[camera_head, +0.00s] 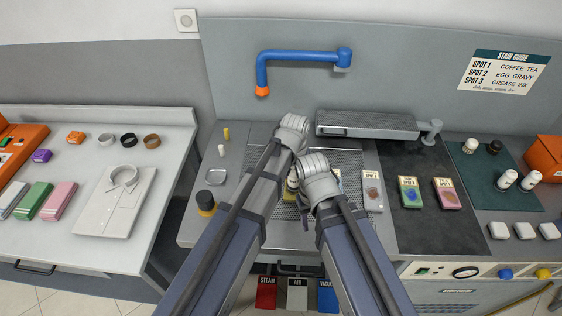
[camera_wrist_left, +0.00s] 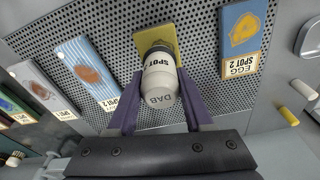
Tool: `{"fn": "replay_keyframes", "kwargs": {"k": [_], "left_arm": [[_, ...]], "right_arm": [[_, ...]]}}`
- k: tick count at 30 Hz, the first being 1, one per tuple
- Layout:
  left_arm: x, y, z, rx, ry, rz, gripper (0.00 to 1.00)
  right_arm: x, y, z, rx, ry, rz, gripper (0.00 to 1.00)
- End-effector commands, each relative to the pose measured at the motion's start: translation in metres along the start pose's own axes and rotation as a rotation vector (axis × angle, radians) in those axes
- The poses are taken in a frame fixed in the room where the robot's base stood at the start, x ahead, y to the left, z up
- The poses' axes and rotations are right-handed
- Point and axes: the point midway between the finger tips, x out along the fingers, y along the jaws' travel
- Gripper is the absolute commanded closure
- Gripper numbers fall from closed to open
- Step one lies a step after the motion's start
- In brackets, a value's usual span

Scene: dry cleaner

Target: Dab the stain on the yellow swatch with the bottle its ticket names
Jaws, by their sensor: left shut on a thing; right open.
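The yellow swatch (camera_wrist_left: 146,38) lies on the perforated board in the left wrist view; its stain and ticket are hidden behind the bottle. My left gripper (camera_wrist_left: 160,82) is shut on a white bottle (camera_wrist_left: 158,82) with a dark end. The lettering SPOT and DAB shows on it; its number cannot be read. The dark end points at the swatch, and I cannot tell whether they touch.
A blue swatch (camera_wrist_left: 235,22) with an EGG SPOT 2 ticket and a striped swatch (camera_wrist_left: 82,70) flank the yellow one. A stain guide (camera_head: 503,72) hangs on the back panel. Several bottles stand on a green mat (camera_head: 480,178) at right. A pressing arm (camera_head: 366,125) stands behind.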

Motion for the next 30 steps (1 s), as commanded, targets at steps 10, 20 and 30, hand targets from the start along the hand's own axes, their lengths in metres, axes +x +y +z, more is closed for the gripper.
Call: {"fn": "replay_keyframes", "kwargs": {"k": [10,20,30], "left_arm": [[-0.052,0.0,-0.006,0.0,0.0,0.0,1.0],[-0.046,0.0,-0.006,0.0,0.0,0.0,1.0],[-0.019,0.0,-0.002,0.0,0.0,0.0,1.0]], "right_arm": [[-0.052,0.005,0.003,0.002,0.0,0.0,0.5],[-0.046,0.004,0.003,0.001,0.0,0.0,0.5],[-0.019,0.002,0.001,-0.001,0.0,0.0,0.5]]}}
